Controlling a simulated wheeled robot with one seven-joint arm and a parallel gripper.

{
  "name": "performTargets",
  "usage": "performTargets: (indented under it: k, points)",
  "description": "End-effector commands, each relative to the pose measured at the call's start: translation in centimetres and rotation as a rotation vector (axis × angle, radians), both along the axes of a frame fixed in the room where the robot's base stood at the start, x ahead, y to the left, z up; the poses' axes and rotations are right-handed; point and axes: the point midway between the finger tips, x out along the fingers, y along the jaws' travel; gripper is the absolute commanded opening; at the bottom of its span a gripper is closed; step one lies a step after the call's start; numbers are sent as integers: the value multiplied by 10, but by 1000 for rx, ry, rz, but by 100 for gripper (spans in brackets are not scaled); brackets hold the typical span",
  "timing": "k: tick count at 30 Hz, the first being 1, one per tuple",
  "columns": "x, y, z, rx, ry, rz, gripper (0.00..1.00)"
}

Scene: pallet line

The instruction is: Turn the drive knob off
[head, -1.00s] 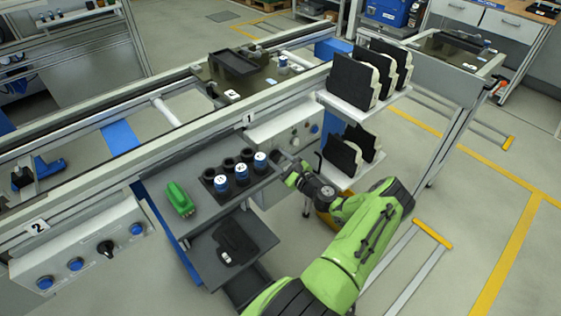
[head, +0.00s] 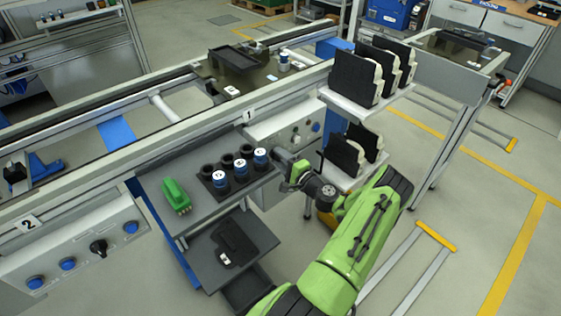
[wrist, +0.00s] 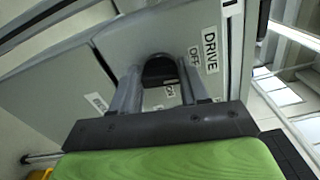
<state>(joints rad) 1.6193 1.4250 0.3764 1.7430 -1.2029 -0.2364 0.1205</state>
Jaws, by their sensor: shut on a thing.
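The drive knob (wrist: 160,70) is a dark round-topped knob on a grey panel in the wrist view. Labels reading DRIVE (wrist: 210,48) and OFF (wrist: 194,57) are to its right, and an ON label (wrist: 170,90) is just below it. My gripper (wrist: 158,84) has a finger on each side of the knob and is shut on it. Which label the knob points to cannot be told. In the head view my gripper (head: 287,172) is at the control panel (head: 277,124) under sign 1, and hides this knob.
A grey shelf beside my gripper holds several dark cups (head: 239,171) and a green part (head: 176,195). Shelves with dark upright panels (head: 352,78) stand to the right. Another panel (head: 50,245), under sign 2, has a black knob (head: 98,247). Floor on the right is mostly clear.

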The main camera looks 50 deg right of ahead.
Motion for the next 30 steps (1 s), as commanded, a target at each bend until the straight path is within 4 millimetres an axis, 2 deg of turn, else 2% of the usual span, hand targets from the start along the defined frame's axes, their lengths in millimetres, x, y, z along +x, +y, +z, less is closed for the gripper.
performTargets:
  k: [11, 26, 27, 30]
  points:
    - [-1, 0, -3, -132, 34, 0, 14]
    - [-1, 0, -3, -148, 39, 1, 14]
    - [-1, 0, -3, -148, 39, 1, 49]
    - [0, 0, -2, -147, 37, 0, 65]
